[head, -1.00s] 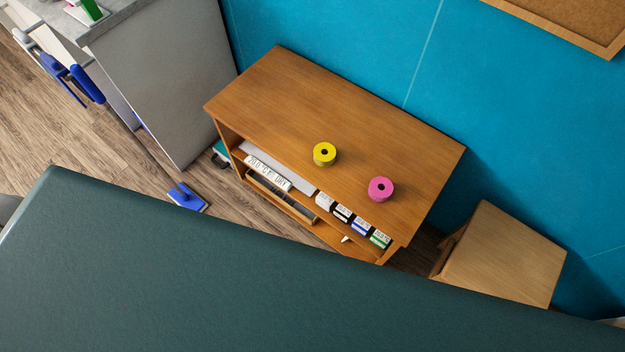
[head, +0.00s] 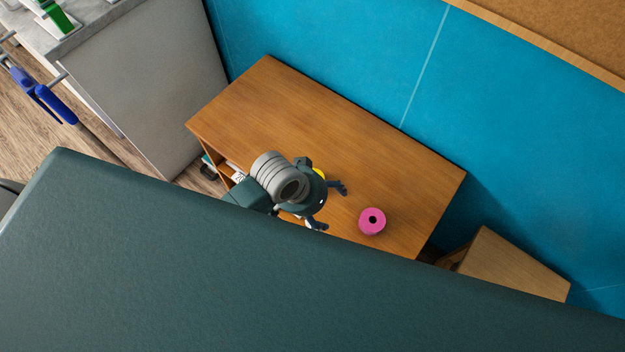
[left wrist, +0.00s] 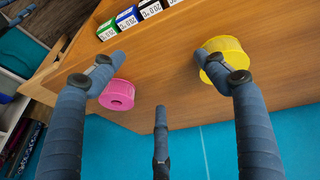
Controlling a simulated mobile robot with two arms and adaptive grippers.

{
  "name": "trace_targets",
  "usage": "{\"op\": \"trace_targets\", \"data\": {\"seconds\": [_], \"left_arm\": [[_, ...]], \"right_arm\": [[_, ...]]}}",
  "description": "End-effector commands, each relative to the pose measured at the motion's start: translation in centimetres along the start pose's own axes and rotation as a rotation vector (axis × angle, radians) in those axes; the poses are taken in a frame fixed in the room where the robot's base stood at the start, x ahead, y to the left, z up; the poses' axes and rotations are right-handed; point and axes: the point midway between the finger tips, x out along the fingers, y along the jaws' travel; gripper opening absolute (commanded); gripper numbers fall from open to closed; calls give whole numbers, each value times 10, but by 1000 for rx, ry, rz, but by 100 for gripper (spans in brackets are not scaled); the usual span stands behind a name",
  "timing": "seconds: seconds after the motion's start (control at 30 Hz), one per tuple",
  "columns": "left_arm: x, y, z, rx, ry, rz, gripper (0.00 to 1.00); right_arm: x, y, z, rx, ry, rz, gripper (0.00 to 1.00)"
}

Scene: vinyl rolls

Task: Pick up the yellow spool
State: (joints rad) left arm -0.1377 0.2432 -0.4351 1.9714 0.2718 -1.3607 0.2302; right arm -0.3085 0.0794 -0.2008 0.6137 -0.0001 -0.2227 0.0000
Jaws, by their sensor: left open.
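The yellow spool (head: 320,173) is on top of the wooden cabinet (head: 285,95); in the head view my left gripper (head: 333,207) hides most of it. My left gripper is open and empty over the cabinet top. In the left wrist view the yellow spool (left wrist: 228,50) shows at upper right, partly behind one fingertip and not between the fingers. My left gripper (left wrist: 160,72) has its fingers spread there. My right gripper is not in view.
A pink spool (head: 372,221) stands on the cabinet top to the right of my left gripper. Small labelled boxes (left wrist: 127,18) sit along the cabinet's shelf. A blue wall (head: 330,55) is behind the cabinet, and a wooden stool (head: 515,265) is at its right.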

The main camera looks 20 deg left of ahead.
Motion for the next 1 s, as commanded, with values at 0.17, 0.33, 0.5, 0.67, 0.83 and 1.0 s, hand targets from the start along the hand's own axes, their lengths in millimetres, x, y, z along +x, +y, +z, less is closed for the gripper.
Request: {"op": "trace_targets", "data": {"seconds": [0.17,0.33,0.5,0.67,0.83,1.0], "left_arm": [[-8,29,-44,58,-35,56,74],[-22,24,-65,80,-153,18,74],[-43,-15,-73,33,-262,-94,74],[-60,-45,-76,-24,-320,-177,74],[-56,-57,-72,-49,-343,-206,74],[-31,-62,-64,-48,-342,-205,74]], "right_arm": [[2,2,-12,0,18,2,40],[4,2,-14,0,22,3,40],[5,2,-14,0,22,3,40],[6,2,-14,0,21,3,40],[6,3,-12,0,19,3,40],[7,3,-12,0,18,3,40]]}}
